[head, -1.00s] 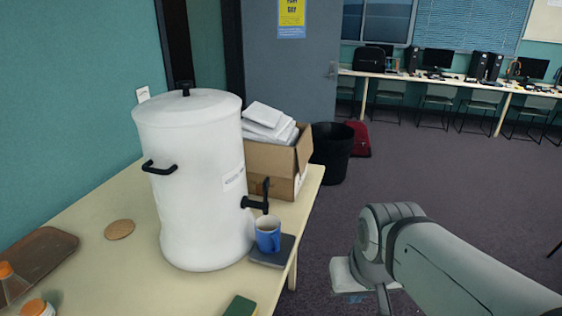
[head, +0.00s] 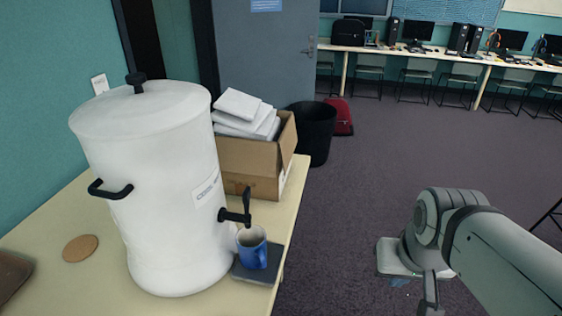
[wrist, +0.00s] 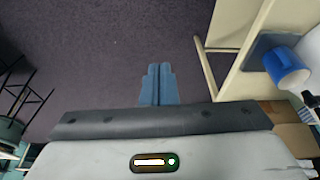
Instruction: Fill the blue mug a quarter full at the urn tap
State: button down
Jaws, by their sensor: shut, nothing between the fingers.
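The blue mug (head: 253,253) stands upright on a dark flat tray (head: 262,274) at the table's edge, under the black tap (head: 236,215) of the big white urn (head: 165,200). I cannot tell how much is in the mug, and no stream shows from the tap. The tap's lever stands up. In the wrist view the mug (wrist: 287,67) is at the right edge. My gripper (wrist: 160,69) is shut and empty, its blue fingers together over the floor. It is right of the table and apart from the mug.
A cardboard box (head: 250,160) with white packets stands behind the urn on the table. A cork coaster (head: 80,248) lies left of the urn. A black bin (head: 313,135) and a red bag (head: 340,118) are on the floor beyond. The floor right of the table is open.

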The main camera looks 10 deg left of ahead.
jog(key=w+a+r+m+g+y, duration=0.1)
jog(key=w+a+r+m+y, duration=0.3)
jog(key=m, duration=0.5)
jog(key=w+a+r+m+g+y+b, duration=0.1)
jog(key=w+a+r+m+y, duration=0.4)
jog(key=w+a+r+m, duration=0.2)
jog(key=w+a+m, duration=0.2)
jog(key=a+m, duration=0.1)
jog(key=a, duration=0.1)
jog(key=shift+w+r, duration=0.15)
jog(key=shift+w, duration=0.1)
jog(key=shift+a, duration=0.1)
jog(key=p, duration=0.1)
send_near(246, 204)
notch_tip(246, 204, down, 4)
jog(key=w+a, duration=0.2)
jog(key=a, duration=0.1)
jog(key=shift+w+a+f, duration=0.25)
jog(key=shift+a, duration=0.1)
